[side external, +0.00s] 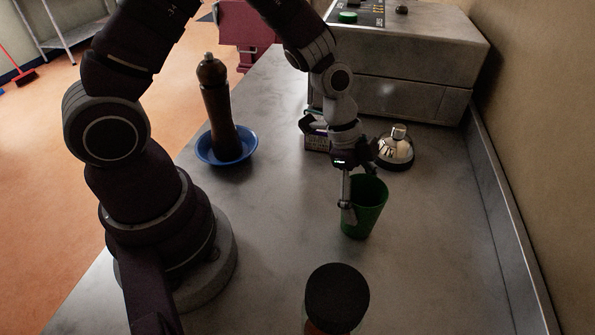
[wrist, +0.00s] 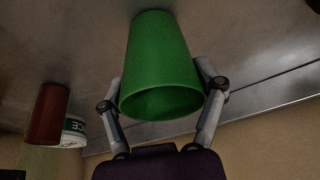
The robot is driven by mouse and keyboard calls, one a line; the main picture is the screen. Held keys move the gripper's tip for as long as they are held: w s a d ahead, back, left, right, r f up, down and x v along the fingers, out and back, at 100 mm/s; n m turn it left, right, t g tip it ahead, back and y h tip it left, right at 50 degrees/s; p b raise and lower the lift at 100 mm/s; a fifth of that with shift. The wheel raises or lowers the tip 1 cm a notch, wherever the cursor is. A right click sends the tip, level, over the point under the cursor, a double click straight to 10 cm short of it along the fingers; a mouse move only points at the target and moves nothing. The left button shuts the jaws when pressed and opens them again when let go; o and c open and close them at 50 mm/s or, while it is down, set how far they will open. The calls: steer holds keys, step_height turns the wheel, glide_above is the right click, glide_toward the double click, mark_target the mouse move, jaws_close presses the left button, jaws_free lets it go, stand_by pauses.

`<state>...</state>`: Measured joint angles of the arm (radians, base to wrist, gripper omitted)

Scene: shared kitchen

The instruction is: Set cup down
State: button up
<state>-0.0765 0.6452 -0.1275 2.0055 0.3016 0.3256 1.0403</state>
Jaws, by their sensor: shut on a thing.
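The green cup (side external: 368,208) is upright at the middle right of the counter in the side view. My gripper (side external: 350,198) is shut on it, with a finger against its near left side. In the wrist view the cup (wrist: 160,65) fills the middle, its open rim toward the camera. My gripper's two fingers (wrist: 163,92) are on either side of it there. The cup's base is at or close to the counter; I cannot tell whether it touches.
A silver bell (side external: 396,150) stands behind the cup. A small box (side external: 317,142) is behind my gripper. A pepper mill (side external: 217,108) stands in a blue bowl (side external: 246,152). A dark-lidded jar (side external: 337,296) is in front. A grey machine (side external: 400,75) is at the back. The counter (side external: 280,220) is clear left of the cup.

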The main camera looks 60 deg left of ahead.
steer(key=o, duration=1.1)
steer(key=shift+f, duration=0.1)
steer(key=v, duration=1.2)
steer(key=s+a+r+n+t+y, duration=0.1)
steer(key=s+r+n, duration=0.1)
steer(key=s+n, duration=0.1)
steer(key=s+a+r+n+t+y, duration=0.1)
steer(key=s+a+n, duration=0.1)
steer(key=n, duration=0.4)
steer(key=s+a+r+n+t+y, duration=0.1)
steer(key=s+r+n+t+y, duration=0.1)
steer(key=s+n, duration=0.1)
steer(key=shift+s+a+r+n, duration=0.2)
steer(key=shift+s+r+n, duration=0.1)
steer(key=shift+n, duration=0.5)
